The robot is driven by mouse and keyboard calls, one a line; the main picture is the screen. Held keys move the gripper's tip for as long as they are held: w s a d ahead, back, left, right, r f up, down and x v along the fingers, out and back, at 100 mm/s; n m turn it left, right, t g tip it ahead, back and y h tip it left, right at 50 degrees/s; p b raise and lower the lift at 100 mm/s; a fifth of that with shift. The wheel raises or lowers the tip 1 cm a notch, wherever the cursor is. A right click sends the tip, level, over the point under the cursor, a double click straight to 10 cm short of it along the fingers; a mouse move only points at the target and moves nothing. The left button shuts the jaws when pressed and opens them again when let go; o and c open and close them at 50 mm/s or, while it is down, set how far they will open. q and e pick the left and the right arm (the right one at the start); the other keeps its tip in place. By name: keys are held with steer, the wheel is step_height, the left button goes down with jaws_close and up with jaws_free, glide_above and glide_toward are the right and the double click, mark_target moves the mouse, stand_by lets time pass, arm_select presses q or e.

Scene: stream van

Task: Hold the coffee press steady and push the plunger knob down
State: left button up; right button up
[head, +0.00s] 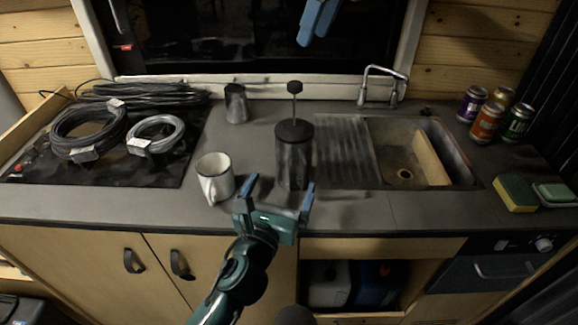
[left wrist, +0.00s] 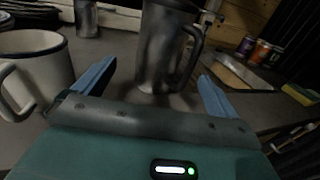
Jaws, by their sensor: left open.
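The dark coffee press (head: 292,160) stands upright on the counter, its rod raised above the lid with the plunger knob (head: 294,87) on top. My left gripper (head: 280,187) is open and empty at the counter's front edge, just in front of the press and apart from it. In the left wrist view the press (left wrist: 163,50) stands beyond and between the two blue fingers (left wrist: 155,82), its handle to the right; its top is out of frame. My right gripper (head: 320,20) shows only partly at the top edge, high above the press; its opening is unclear.
A white mug (head: 215,178) stands close left of the press and left gripper. A metal jug (head: 236,103) is behind. Coiled cables (head: 90,130) lie on the left hob. The ridged drainer and sink (head: 440,155) are right, with several cans (head: 487,122) and a sponge (head: 515,193) beyond.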

mark_target(289, 169)
arm_select(q)
steer(key=x, duration=0.9)
